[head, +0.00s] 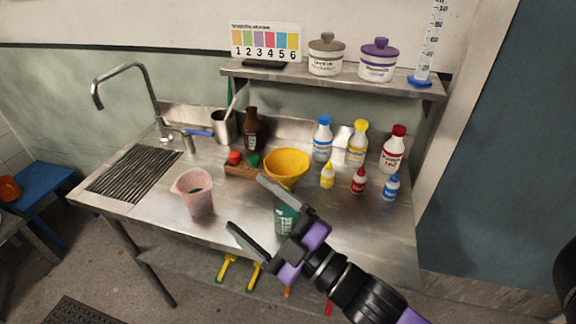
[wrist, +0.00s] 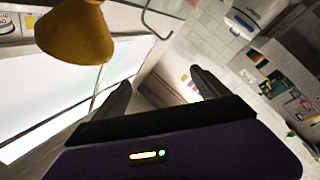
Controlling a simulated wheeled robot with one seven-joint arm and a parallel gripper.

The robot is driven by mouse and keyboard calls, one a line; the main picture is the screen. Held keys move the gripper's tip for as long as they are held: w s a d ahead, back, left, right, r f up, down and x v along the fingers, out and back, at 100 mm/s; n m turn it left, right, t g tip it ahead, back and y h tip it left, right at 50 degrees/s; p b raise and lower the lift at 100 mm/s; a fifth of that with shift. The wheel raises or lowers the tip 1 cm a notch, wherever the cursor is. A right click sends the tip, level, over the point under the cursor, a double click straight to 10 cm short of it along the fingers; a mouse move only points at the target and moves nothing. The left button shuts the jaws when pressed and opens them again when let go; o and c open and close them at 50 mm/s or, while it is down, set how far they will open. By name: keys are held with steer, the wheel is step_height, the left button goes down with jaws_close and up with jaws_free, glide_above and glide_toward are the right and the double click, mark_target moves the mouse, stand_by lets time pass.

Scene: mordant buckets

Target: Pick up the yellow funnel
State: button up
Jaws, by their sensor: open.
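The yellow funnel (head: 289,166) is on the steel counter's middle, wide mouth up, with its lower part partly hidden behind my upper finger in the head view. What it rests on I cannot tell. It also shows in the wrist view (wrist: 75,38), at the upper left, outside the space between my fingers. My gripper (head: 248,205) is open and empty, in front of and a little below the funnel in the head view. Its fingers also show in the wrist view (wrist: 160,85). No contact with the funnel is clear.
A green container (head: 287,220) is partly behind my gripper. A pink beaker (head: 188,203) stands left of it. A wooden rack (head: 240,171), a brown bottle (head: 251,130) and several capped bottles surround the funnel. A shelf (head: 330,81) overhangs the back. The sink (head: 135,172) is left.

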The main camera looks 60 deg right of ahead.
steer(key=w+d+r+m+h+p, duration=0.2)
steer(key=w+d+r+h, duration=0.25)
steer(key=r, duration=0.55)
steer(key=w+d+r+m+h+p, duration=0.1)
steer(key=w+d+r+m+h, duration=0.3)
steer(key=r, duration=0.6)
steer(key=w+d+r+h+p, duration=0.25)
steer(key=r+h, duration=0.35)
steer(key=r, duration=0.4)
steer(key=d+r+m+g+h, duration=0.1)
steer(key=d+m+g+h, duration=0.15)
steer(key=d+g, duration=0.35)
steer(key=s+d+f+n+g+p, duration=0.1)
steer(key=d+f+n+g+p, duration=0.15)
steer(key=d+g, duration=0.3)
steer(key=n+g+y+p, duration=0.2)
steer(key=n+g+y, duration=0.8)
steer(key=n+y, duration=0.3)
glide_toward(284, 180)
steer(key=w+d+f+m, duration=0.1)
steer(key=w+d, duration=0.1)
steer(key=shift+y, duration=0.3)
steer(key=b+x, duration=1.1)
steer(key=shift+s+d+f, duration=0.1)
steer(key=shift+d+f, duration=0.1)
steer(key=shift+f, duration=0.1)
